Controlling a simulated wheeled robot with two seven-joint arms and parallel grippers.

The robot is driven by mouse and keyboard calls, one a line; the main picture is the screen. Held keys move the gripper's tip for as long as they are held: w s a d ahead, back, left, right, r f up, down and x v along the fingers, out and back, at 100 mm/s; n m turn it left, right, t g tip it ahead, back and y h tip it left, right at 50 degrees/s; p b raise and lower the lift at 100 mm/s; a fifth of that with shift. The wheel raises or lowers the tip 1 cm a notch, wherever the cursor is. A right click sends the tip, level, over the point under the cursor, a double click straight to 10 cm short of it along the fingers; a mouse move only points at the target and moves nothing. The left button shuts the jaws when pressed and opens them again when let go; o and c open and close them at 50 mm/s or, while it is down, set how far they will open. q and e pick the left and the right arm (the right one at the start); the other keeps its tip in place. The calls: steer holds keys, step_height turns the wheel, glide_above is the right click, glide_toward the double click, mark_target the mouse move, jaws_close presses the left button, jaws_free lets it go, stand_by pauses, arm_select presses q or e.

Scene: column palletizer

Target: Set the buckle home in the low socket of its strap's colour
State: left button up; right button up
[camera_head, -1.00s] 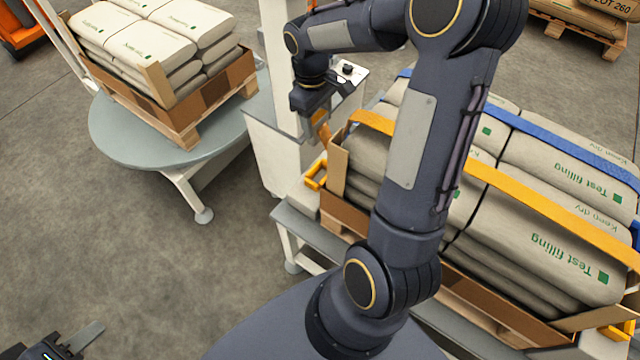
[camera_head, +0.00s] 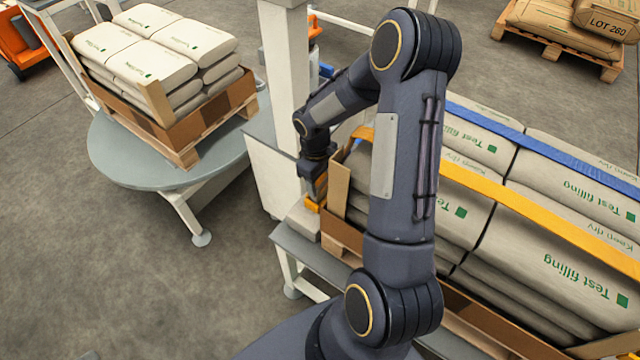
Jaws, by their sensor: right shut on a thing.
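An orange strap (camera_head: 530,212) runs across the bags on the near pallet, and its left end drops over the edge by my right gripper. My right gripper (camera_head: 317,188) is low at the pallet's left end, shut on the orange strap's buckle, which the gripper mostly hides. The low orange socket (camera_head: 312,206) sits on a pale block just below the gripper. I cannot tell whether buckle and socket touch. A blue strap (camera_head: 560,160) lies across the bags behind the orange one. My left gripper is out of view.
The loaded near pallet's cardboard edge board (camera_head: 338,187) stands close to the gripper's right. A white column (camera_head: 284,70) rises behind it. A round turntable (camera_head: 125,160) with a bagged pallet stands left. Open floor lies at lower left.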

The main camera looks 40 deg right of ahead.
steer(key=shift+f, duration=0.8)
steer(key=shift+f, duration=0.1)
steer(key=o, duration=1)
steer(key=shift+r, duration=0.35)
steer(key=r, duration=0.4)
steer(key=r+p, duration=0.1)
steer(key=r, duration=0.2)
steer(key=w+r, duration=0.1)
steer(key=r, duration=0.3)
steer(key=shift+a+r+p, duration=0.15)
steer(key=shift+r+p, duration=0.15)
steer(key=shift+p, duration=0.1)
